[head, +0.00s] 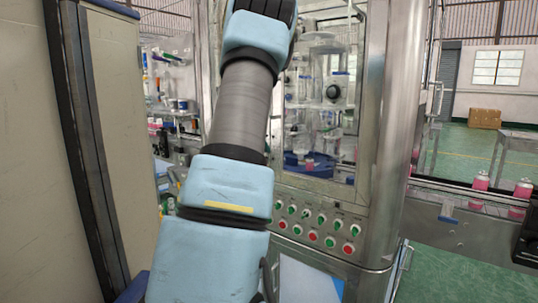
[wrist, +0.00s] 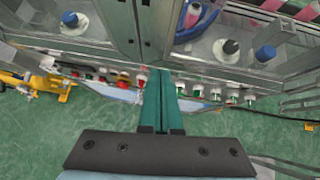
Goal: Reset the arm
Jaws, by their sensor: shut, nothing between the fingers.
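My arm rises through the middle of the head view, with its upper end in front of the aerosol crimping machine (head: 375,120). My gripper is out of sight in the head view. In the wrist view my gripper (wrist: 163,76) shows as two teal fingers side by side. They are shut with nothing between them. The fingers point toward the machine's control panel, where a row of buttons (wrist: 124,80) lies beyond and around the fingertips. The fingers cover part of the panel. I cannot tell how far they are from it.
The panel (head: 310,225) carries green and red buttons. Pink cans (head: 480,181) stand on a conveyor (head: 450,200) at the right. A beige cabinet (head: 110,130) stands close on the left. A yellow object (wrist: 40,84) is at the left of the wrist view. Green floor (head: 450,265) is open at the lower right.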

